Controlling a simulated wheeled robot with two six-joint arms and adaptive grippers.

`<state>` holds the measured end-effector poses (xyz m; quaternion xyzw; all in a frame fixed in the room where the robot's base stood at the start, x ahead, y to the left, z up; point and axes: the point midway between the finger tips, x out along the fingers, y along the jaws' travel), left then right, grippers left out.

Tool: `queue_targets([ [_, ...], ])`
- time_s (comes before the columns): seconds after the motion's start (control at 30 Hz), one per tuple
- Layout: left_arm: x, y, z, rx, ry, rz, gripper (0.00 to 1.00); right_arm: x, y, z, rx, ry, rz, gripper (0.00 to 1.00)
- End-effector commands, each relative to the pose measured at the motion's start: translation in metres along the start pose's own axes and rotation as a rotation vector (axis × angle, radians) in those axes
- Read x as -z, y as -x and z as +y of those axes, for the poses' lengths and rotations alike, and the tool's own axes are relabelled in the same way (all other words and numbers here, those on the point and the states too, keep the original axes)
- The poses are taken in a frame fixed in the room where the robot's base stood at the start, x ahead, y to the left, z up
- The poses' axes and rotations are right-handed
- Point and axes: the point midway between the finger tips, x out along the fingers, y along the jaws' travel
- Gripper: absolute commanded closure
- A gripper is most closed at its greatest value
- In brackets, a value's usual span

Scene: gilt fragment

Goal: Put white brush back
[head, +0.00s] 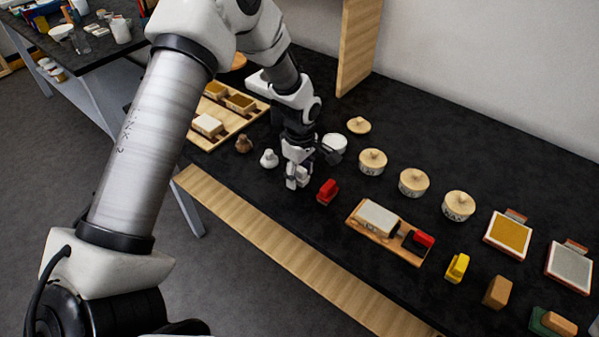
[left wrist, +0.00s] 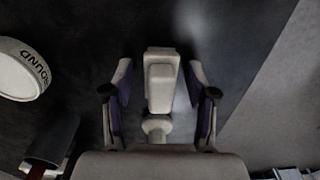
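My left gripper (head: 297,180) is low over the black bench in the head view, pointing down. In the left wrist view its two dark-lined fingers (left wrist: 160,105) are apart, one on each side of a white brush (left wrist: 160,80) with a blocky body and a rounded knob. A gap shows between the brush and each finger, so I see no grip on it. In the head view the gripper mostly hides the brush. A wooden tray (head: 359,223) to the right holds a pale block and a red-and-black piece. My right gripper is not in view.
A red brush (head: 327,190) stands close to the right of my gripper, with a white pot (head: 335,143) behind. A white knobbed piece (head: 269,158) is just left. Several lidded tubs (head: 413,183) line the back. A yellow brush (head: 457,267) stands farther right.

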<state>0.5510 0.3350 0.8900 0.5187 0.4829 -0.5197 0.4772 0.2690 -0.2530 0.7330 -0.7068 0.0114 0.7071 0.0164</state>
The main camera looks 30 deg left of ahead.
Motion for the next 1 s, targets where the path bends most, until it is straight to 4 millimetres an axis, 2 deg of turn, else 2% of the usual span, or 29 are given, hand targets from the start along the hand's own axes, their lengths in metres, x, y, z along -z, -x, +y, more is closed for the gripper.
queue_targets([
  [0.17,0.000,0.002,0.000,0.000,0.000,0.000,0.43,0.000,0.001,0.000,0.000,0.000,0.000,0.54],
  [0.27,0.000,0.010,0.001,-0.003,0.000,0.000,0.43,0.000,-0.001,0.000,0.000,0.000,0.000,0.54],
  [0.37,0.000,0.029,0.001,-0.005,0.000,0.000,0.43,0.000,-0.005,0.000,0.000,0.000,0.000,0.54],
  [0.6,0.000,0.091,0.001,-0.005,0.000,0.001,0.43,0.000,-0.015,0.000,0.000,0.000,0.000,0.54],
  [0.7,0.000,0.110,0.001,-0.004,0.000,0.001,0.43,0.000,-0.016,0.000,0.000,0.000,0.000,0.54],
  [0.8,0.000,0.121,0.000,-0.002,0.000,0.001,0.43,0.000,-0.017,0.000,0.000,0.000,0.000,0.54],
  [1.0,0.000,0.124,0.000,0.001,0.000,0.000,0.43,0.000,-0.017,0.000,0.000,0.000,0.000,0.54],
])
